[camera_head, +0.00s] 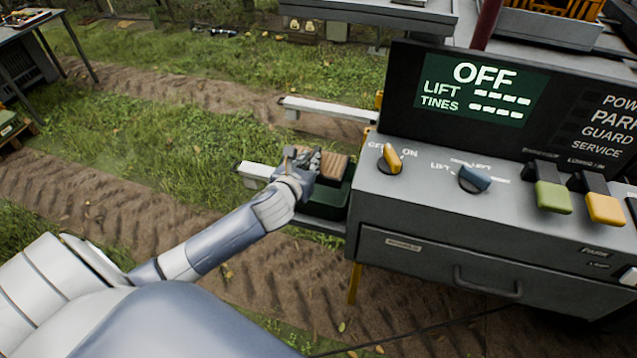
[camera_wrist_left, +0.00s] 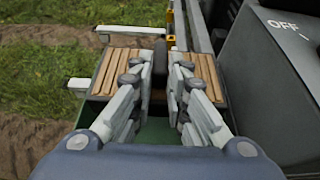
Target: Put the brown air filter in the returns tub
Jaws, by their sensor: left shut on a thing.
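The brown air filter (camera_head: 334,166) has a ribbed top and is at the mouth of the dark green tub (camera_head: 328,203), beside the grey console. My left gripper (camera_head: 306,160) is over the filter. In the left wrist view its fingers (camera_wrist_left: 161,75) are shut on the filter's middle part, with brown ribs (camera_wrist_left: 113,70) showing on both sides. The tub's green inside (camera_wrist_left: 158,130) shows below the fingers. I cannot tell whether the filter rests in the tub or is held just above its floor. My right gripper is not in view.
The console (camera_head: 450,235) stands close to the tub's right, with knobs, levers, a drawer handle and a screen reading OFF. A pale rail (camera_head: 325,109) lies behind the tub. A table (camera_head: 30,25) stands far left. Grass and dirt ruts lie to the left.

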